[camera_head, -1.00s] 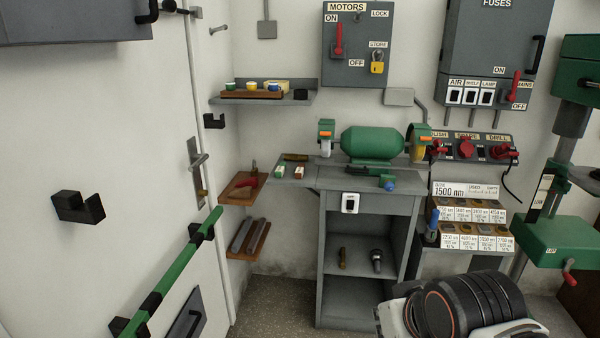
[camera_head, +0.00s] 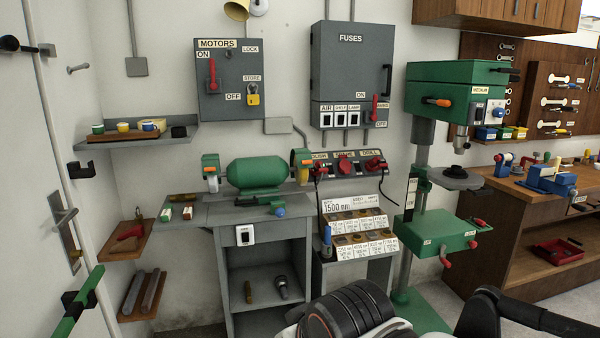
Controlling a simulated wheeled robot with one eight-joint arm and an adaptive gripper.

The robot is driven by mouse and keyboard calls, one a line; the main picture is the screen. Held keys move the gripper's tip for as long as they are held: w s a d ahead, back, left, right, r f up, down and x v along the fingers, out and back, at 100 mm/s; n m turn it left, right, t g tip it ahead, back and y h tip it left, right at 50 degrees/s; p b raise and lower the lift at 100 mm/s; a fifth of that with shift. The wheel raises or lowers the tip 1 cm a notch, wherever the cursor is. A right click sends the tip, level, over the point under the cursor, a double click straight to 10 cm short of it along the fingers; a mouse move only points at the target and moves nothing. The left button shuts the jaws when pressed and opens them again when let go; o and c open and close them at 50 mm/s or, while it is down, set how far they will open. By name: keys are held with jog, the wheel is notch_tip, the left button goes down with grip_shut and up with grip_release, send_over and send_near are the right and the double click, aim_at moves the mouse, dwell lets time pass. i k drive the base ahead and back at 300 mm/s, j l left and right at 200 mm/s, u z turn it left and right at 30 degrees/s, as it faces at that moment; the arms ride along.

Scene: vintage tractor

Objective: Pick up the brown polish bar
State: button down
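A small dark brown bar (camera_head: 183,198) lies at the back of the grey ledge, left of the bench grinder. It looks like the brown polish bar, but it is too small to be sure. Two small bars with white wrappers, one green (camera_head: 166,214) and one red (camera_head: 187,213), lie in front of it. Another brown piece (camera_head: 248,292) stands on the shelf inside the grey cabinet, beside a metal tool (camera_head: 282,287). Parts of my arm show at the bottom edge. My gripper's fingers are not in view.
The green bench grinder (camera_head: 256,172) stands on the grey cabinet (camera_head: 225,216). Wooden shelves (camera_head: 128,246) hang to the left, by the door. A label rack (camera_head: 352,208) and a green drill press (camera_head: 440,92) stand to the right. A wooden workbench (camera_head: 515,205) is at far right.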

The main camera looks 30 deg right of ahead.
aim_at(188, 211)
jog(key=u, duration=0.45)
jog(key=i+l+u, duration=0.2)
jog(key=u, duration=0.2)
jog(key=i+l+u, duration=0.1)
jog(key=l+u, duration=0.3)
jog(key=i+l+u, duration=0.1)
jog(key=l+u, duration=0.55)
jog(key=u, duration=0.2)
jog(key=i, duration=0.05)
